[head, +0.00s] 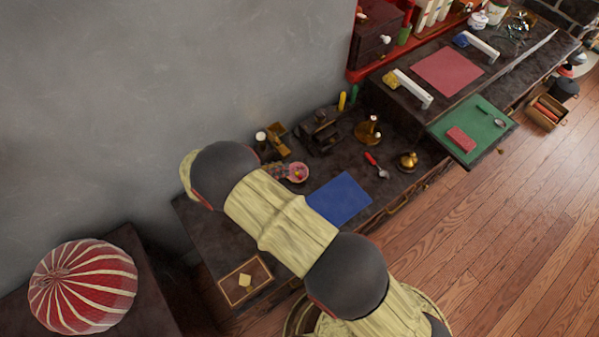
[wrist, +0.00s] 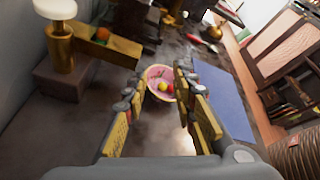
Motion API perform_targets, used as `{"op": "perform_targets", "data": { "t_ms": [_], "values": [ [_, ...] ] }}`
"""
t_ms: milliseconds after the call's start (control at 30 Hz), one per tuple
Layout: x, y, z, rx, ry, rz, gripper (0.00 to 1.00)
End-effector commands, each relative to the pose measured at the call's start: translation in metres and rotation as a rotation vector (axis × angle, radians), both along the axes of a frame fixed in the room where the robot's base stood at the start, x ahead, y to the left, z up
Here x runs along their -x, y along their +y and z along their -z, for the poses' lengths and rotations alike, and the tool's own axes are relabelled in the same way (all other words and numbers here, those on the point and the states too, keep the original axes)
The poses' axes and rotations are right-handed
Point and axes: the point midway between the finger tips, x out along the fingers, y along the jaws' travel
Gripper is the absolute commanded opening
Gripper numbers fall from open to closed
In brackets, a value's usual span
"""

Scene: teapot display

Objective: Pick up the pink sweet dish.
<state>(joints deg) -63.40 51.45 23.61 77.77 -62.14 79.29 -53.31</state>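The pink sweet dish (head: 297,172) is a small round pink bowl on the dark tabletop, left of the blue mat. In the wrist view the dish (wrist: 153,76) lies ahead, near my fingertips, with yellow and red sweets in it. My gripper (wrist: 160,85) is open, with one finger on each side of the dish in that view. I cannot tell whether the fingers touch the dish. The right finger hides part of its right rim. In the head view my gripper (head: 280,170) is small beside the dish, partly hidden by my arm.
The blue mat (head: 340,199) lies right of the dish. A brass lamp with a white top (wrist: 60,40) and a wooden block stand at the left in the wrist view. A red-handled spoon (head: 376,165) and a brass bell (head: 407,160) lie farther right. A wooden tray (head: 233,295) is near the front edge.

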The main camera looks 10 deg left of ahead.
Motion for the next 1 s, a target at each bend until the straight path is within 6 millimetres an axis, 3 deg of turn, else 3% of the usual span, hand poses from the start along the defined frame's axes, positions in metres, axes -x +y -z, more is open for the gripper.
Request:
{"op": "perform_targets", "data": {
  "t_ms": [100, 233, 1000],
  "values": [
    [0.008, 0.012, 0.016, 0.053, 0.008, -0.059, 0.27],
    [0.008, 0.014, 0.023, 0.073, 0.010, -0.081, 0.27],
    [-0.042, -0.037, 0.050, 0.072, 0.014, -0.079, 0.27]
  ]
}}
